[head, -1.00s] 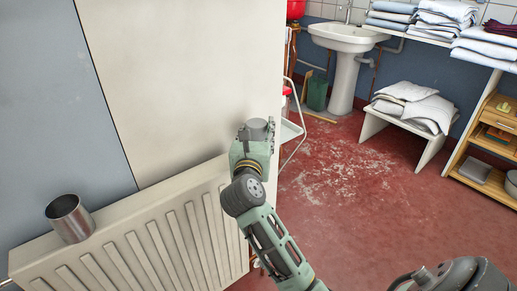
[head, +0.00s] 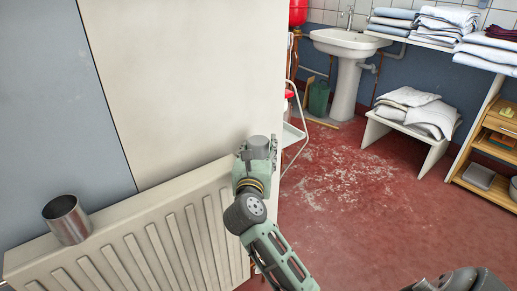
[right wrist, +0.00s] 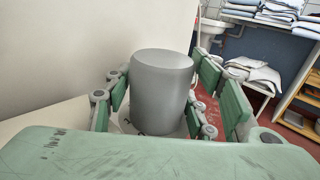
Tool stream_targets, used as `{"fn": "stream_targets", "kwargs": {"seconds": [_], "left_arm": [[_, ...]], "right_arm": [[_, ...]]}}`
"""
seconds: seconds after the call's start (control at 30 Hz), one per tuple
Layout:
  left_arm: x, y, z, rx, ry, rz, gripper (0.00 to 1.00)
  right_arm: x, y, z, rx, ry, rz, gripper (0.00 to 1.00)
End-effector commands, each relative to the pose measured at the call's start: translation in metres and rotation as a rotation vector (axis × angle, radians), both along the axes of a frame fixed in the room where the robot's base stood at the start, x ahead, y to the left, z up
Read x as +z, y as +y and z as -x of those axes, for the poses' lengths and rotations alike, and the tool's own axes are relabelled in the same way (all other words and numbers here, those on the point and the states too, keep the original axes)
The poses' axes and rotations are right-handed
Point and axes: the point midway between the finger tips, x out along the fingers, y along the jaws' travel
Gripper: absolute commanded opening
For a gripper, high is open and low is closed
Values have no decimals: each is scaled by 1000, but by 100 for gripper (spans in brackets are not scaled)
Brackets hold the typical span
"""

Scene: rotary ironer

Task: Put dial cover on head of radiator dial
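A plain grey cylinder, which I take to be the dial cover (head: 258,144), is upright in my right gripper (head: 256,158) at the right end of the radiator. In the right wrist view the dial cover (right wrist: 162,88) fills the space between the green finger pads of my right gripper (right wrist: 165,100), which look shut on it. A pale surface with dark marks, perhaps the radiator dial (right wrist: 138,127), shows just under the cover. The dial's head is hidden, so I cannot tell whether the cover touches it. My left gripper is not in view.
A shiny metal cup (head: 67,220) stands on the left of the white radiator (head: 150,250). A pale wall panel (head: 185,80) rises behind it. The red floor (head: 350,200) is open to the right. A sink (head: 345,42) and a bench (head: 405,135) stand farther back.

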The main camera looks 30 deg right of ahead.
Motion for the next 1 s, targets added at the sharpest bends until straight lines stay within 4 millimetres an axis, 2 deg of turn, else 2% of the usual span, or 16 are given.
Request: {"fn": "stream_targets", "kwargs": {"seconds": [0.13, 0.4, 0.57, 0.73, 0.83, 1.0], "left_arm": [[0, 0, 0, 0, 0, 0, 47], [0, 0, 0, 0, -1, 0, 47], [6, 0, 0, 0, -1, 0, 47], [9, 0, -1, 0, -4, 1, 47], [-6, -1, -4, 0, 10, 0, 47], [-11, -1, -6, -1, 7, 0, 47]], "right_arm": [[1, 0, 0, 0, -1, 1, 66], [1, 0, 0, 0, -1, 1, 66], [9, 2, 2, 1, 1, 1, 66], [6, 24, 27, 2, 2, -3, 66], [6, 39, 45, 2, 2, -4, 66], [6, 61, 71, 1, 2, -2, 66]]}}
